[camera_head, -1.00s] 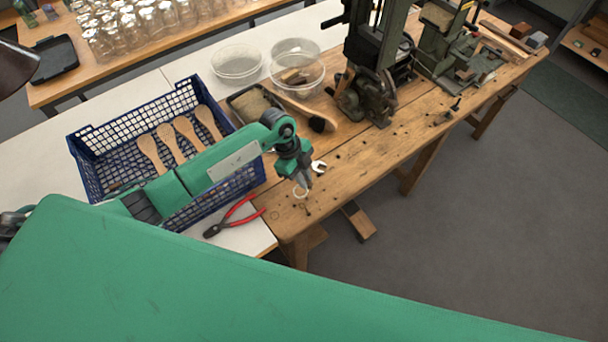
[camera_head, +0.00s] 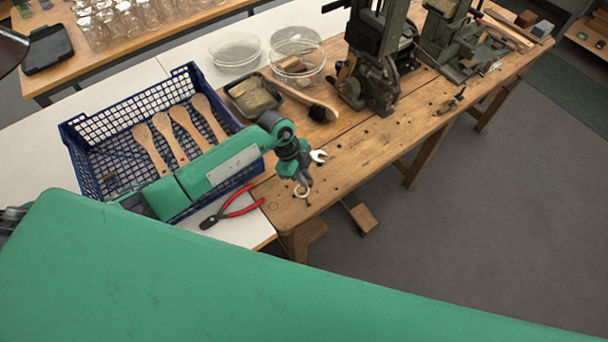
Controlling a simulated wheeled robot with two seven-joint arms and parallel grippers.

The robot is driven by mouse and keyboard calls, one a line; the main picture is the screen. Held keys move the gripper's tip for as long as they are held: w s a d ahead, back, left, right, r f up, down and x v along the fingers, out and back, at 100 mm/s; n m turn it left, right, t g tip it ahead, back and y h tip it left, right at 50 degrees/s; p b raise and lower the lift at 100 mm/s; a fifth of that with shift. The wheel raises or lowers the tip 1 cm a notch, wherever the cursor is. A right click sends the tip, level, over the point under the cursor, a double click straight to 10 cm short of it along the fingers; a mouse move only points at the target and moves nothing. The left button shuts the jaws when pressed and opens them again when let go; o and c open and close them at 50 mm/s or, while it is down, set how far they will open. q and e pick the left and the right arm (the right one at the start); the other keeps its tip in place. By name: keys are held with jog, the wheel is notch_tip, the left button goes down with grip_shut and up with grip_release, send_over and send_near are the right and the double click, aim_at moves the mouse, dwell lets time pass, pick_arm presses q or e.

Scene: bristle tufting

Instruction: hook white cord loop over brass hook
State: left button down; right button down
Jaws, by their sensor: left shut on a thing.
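My left gripper (camera_head: 301,182) reaches in over the near left corner of the wooden bench, pointing down. It is shut on the small white cord loop (camera_head: 301,193), which shows as a pale ring at the fingertips. The loop is close to the bench's front edge; whether it touches anything there is too small to tell. I cannot make out the brass hook clearly. My right gripper is not in view.
A blue basket (camera_head: 72,150) with several wooden brush blanks stands left of the gripper. A dark green machine (camera_head: 372,75) stands farther back on the wooden bench (camera_head: 400,135). Grey floor is clear at right.

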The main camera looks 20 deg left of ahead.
pick_arm(q)
jog(key=shift+r+p, duration=0.1)
jog(key=shift+p, duration=0.2)
dwell(0.6)
dwell(0.5)
dwell(0.4)
jog(key=shift+f, duration=0.25)
jog(key=shift+f+b, duration=0.3)
jog(key=shift+f, duration=1.25)
jog(key=shift+f+b, duration=0.15)
jog(key=shift+b, duration=0.2)
